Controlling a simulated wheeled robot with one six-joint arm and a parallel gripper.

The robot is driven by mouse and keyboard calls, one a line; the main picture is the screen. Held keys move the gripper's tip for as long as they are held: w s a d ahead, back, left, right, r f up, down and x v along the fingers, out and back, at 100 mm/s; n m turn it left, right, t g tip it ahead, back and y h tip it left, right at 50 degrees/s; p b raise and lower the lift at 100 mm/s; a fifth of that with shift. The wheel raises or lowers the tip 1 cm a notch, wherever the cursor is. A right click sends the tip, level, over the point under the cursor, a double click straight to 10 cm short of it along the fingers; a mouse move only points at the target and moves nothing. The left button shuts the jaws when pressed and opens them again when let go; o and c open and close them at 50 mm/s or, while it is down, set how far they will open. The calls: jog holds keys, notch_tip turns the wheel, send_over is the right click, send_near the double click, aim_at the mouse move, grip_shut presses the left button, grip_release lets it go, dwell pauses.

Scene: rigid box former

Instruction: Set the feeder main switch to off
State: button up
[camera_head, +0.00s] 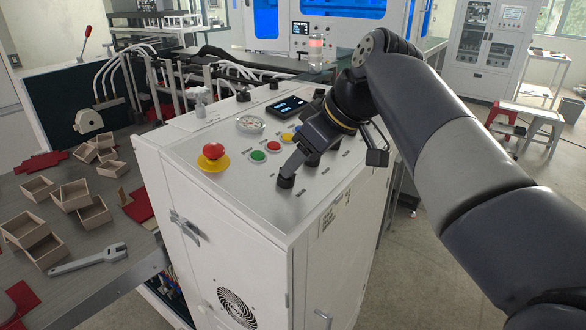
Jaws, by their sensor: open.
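My gripper (332,165) is open over the right part of the control panel on top of the white cabinet (237,205). Its left finger reaches down to a black knob (286,181) near the panel's front edge; I cannot tell whether they touch. Its right finger hangs near the panel's right edge. Another black knob (312,158) shows partly between the fingers. The labels are too small to read, so I cannot tell which knob is the feeder main switch or how it is set. Nothing shows held between the fingers.
The panel also carries a red emergency button (213,152), green (258,155) and red (273,147) buttons, a gauge (250,124) and a small display (286,106). Open boxes (70,195) and a wrench (90,260) lie on the table at left.

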jog(key=v, duration=0.6)
jog(key=x, duration=1)
jog(key=shift+w+a+f, duration=0.1)
jog(key=shift+a+f, duration=0.05)
jog(key=shift+f, duration=0.1)
jog(key=shift+r, duration=0.1)
